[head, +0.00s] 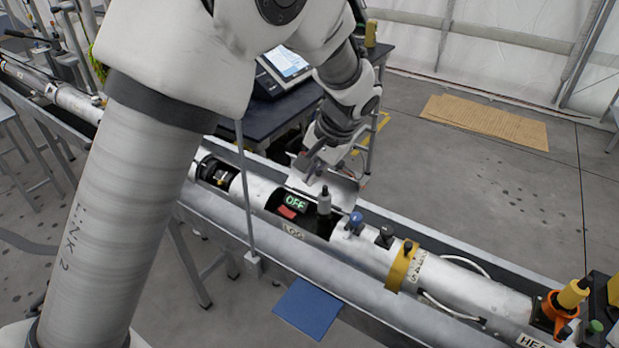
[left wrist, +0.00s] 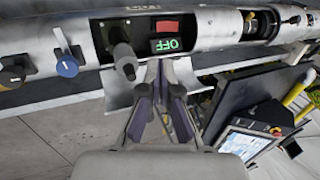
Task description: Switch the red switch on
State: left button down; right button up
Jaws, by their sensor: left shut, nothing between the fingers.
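The red switch (head: 287,212) sits in an open bay of a long metal tube, below a lit green display (head: 295,202) that reads OFF. In the left wrist view the red switch (left wrist: 167,27) and the OFF display (left wrist: 164,45) appear upside down. My left gripper (head: 312,168) is at the far side of the bay, by the raised curved cover. In the left wrist view my left gripper (left wrist: 160,75) is shut and empty, its tips just short of the display and apart from the switch. My right gripper is not in view.
A dark cylinder with a grey cap (head: 324,201) stands in the bay, right of the switch. A blue knob (head: 354,222) and a black knob (head: 385,236) stand farther right on the tube. A desk with a tablet (head: 286,62) is behind.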

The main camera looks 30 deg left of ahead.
aim_at(283, 209)
pick_arm(q)
jog(key=b, duration=0.2)
jog(key=a+b, duration=0.1)
jog(key=b, duration=0.1)
jog(key=shift+w+a+r+y, duration=0.1)
jog(key=shift+a+r+y, duration=0.15)
jog(key=shift+y, duration=0.15)
jog(key=p+x, duration=0.1)
jog(key=x, duration=1.3)
jog(key=shift+w, duration=0.1)
